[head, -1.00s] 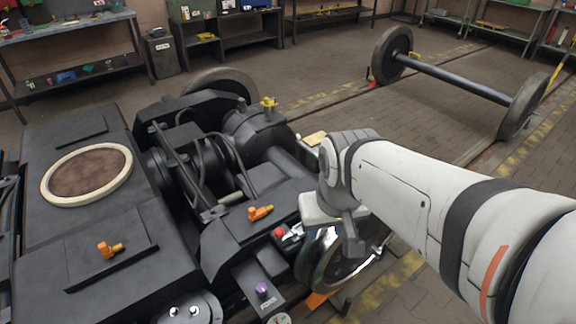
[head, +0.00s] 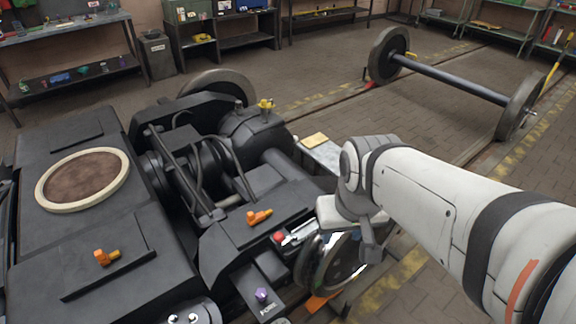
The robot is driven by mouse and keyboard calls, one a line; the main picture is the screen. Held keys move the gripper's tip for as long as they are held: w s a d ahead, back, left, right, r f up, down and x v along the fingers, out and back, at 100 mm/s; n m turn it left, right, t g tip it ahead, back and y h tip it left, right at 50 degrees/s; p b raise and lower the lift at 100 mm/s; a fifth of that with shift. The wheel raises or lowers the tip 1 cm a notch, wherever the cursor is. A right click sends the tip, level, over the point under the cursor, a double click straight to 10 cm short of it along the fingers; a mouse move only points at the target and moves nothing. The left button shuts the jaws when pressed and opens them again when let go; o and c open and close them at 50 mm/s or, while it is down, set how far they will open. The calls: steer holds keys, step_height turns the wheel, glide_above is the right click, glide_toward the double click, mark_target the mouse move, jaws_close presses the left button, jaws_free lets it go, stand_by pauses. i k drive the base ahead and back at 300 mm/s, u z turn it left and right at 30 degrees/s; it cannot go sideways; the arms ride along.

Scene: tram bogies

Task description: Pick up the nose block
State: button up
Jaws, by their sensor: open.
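No part is plainly marked as the nose block, and I cannot tell which one it is. Small loose-looking parts on the dark bogie (head: 60,235) are an orange piece (head: 258,217) on the middle plate, another orange piece (head: 106,257) on the left plate, a red ball-shaped part (head: 279,237) and a purple knob (head: 262,294). A tan block (head: 315,139) lies on a pale surface behind my arm. My gripper (head: 368,250) is open above the bogie's right side, by the shiny wheel, right of the red part and apart from it. My wrist hides what lies beneath.
A yellow-topped fitting (head: 266,104) stands on the bogie's far housing. A wheelset (head: 450,80) rests on the rails at back right. Shelves and a workbench (head: 75,35) line the far wall. The paved floor between is clear.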

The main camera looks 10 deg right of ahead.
mark_target(252, 218)
steer(key=u, duration=1.85)
steer(key=k, duration=0.6)
steer(key=z, duration=0.8)
steer(key=i, duration=1)
steer(key=z, duration=0.05)
